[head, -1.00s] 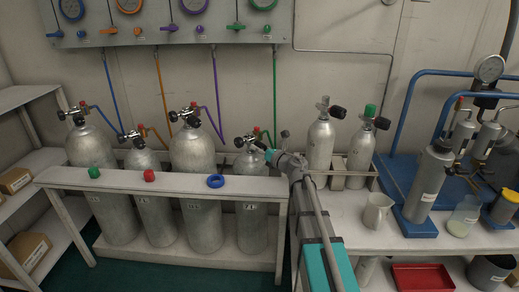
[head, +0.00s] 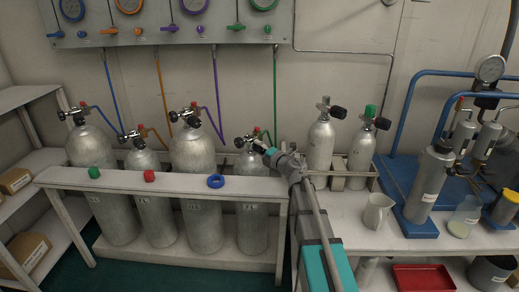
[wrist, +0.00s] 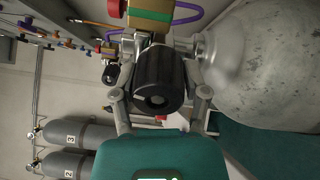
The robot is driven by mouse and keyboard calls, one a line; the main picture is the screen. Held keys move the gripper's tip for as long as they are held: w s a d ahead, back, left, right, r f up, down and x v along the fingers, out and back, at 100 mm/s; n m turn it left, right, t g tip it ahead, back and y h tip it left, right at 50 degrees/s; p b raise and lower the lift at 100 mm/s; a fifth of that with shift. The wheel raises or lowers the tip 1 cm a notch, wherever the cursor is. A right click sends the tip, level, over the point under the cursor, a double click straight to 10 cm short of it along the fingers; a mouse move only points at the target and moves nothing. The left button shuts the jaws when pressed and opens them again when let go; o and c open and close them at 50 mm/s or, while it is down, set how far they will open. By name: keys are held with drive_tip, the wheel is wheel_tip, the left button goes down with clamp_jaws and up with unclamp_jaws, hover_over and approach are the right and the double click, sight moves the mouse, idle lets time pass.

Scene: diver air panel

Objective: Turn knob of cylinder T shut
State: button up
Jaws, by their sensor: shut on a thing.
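The rightmost of the racked grey cylinders (head: 252,222) stands upright behind the white rail, with its valve on top. Its label is too small to read surely, so I cannot confirm that it is cylinder T. My gripper (head: 262,147) reaches this valve from the right. In the wrist view, a black ribbed knob (wrist: 158,88) sits between the two fingers of my gripper (wrist: 160,98), which is shut on it. The brass valve block (wrist: 150,22) is just behind the knob, and the cylinder's shoulder (wrist: 265,65) fills the right side. How far the knob is turned does not show.
Three other racked cylinders (head: 193,152) stand to the left, with hoses up to the gauge panel (head: 180,30).

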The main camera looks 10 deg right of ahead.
drive_tip(key=m, duration=0.7)
drive_tip(key=shift+w+r+m, duration=0.1)
drive_tip(key=shift+m, duration=0.3)
drive_tip(key=m, duration=0.3)
drive_tip(key=shift+m, duration=0.3)
drive_tip(key=shift+m+h+p, duration=0.4)
drive_tip(key=shift+m, duration=1.8)
drive_tip(key=o, duration=1.2)
drive_tip(key=shift+c, duration=0.2)
drive_tip(key=shift+n, duration=0.5)
